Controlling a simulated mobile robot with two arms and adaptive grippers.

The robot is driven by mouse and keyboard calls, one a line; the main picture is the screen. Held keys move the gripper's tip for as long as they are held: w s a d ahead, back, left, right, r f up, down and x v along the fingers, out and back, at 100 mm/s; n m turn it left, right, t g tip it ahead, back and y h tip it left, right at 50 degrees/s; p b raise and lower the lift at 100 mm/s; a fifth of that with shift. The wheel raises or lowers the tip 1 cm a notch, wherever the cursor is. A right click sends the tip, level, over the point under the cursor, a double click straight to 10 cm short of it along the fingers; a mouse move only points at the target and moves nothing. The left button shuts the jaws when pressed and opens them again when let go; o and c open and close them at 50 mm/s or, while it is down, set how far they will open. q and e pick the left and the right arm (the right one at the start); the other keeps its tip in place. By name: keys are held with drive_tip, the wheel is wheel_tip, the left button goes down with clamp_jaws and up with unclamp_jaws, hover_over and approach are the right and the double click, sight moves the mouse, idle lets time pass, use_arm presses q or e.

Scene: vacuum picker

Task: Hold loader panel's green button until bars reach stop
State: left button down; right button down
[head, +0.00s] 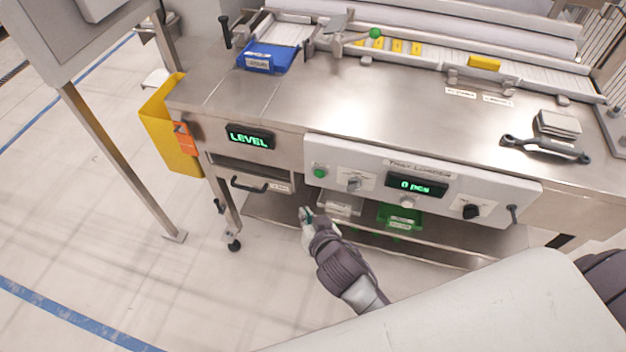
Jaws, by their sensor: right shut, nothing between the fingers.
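The loader panel (440,188) is a white box on the front of a steel bench. Its green button (320,172) is at the panel's left end. A display (416,185) on it reads "0 pcs", with black and grey knobs around it. My right gripper (306,213) is shut and empty, below the green button and apart from it in the picture. The bars cannot be told for sure among the rails at the bench's back. My left gripper is not in view.
A "LEVEL" display (250,137) and a drawer handle (249,186) are left of the panel. A green bin (400,218) sits on the shelf below. Floor at the left is largely clear.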

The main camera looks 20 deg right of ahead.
sight(319, 174)
drive_tip(key=w+d, duration=0.5)
drive_tip(key=w, duration=0.2)
drive_tip(key=shift+w, duration=0.2)
idle(0.4)
idle(1.3)
drive_tip(key=shift+w+d, duration=0.25)
drive_tip(key=shift+w, duration=0.1)
